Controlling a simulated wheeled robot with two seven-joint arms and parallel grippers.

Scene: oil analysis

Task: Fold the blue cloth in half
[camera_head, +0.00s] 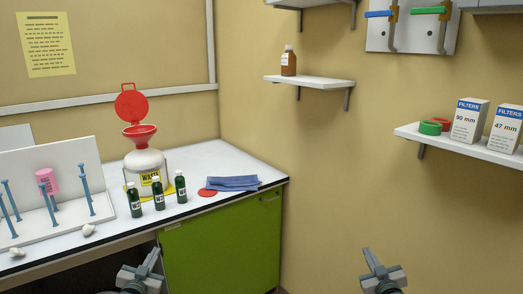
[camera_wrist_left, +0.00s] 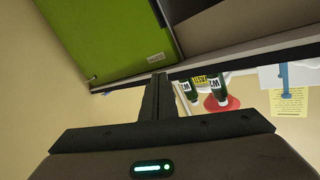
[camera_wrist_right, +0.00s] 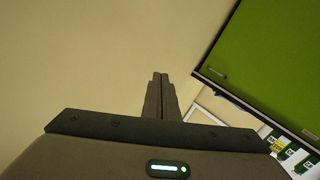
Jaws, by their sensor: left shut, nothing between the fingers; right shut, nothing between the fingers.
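The blue cloth (camera_head: 233,183) lies on the white countertop near its right end, with stacked layers showing at its front edge. Its far side is too small to make out. My left gripper (camera_head: 152,257) is shut and empty, in front of the counter and left of the cloth. It also shows shut in the left wrist view (camera_wrist_left: 158,80). My right gripper (camera_head: 369,253) is shut and empty, well right of the counter and away from the cloth. The right wrist view shows its closed fingers (camera_wrist_right: 160,80).
A red disc (camera_head: 207,193) lies just left of the cloth. Several dark green bottles (camera_head: 158,195) and a waste container (camera_head: 146,165) with a red funnel stand further left. A peg rack (camera_head: 50,215) is at far left. A green cabinet (camera_head: 225,245) is below. Wall shelves (camera_head: 308,81) hang at right.

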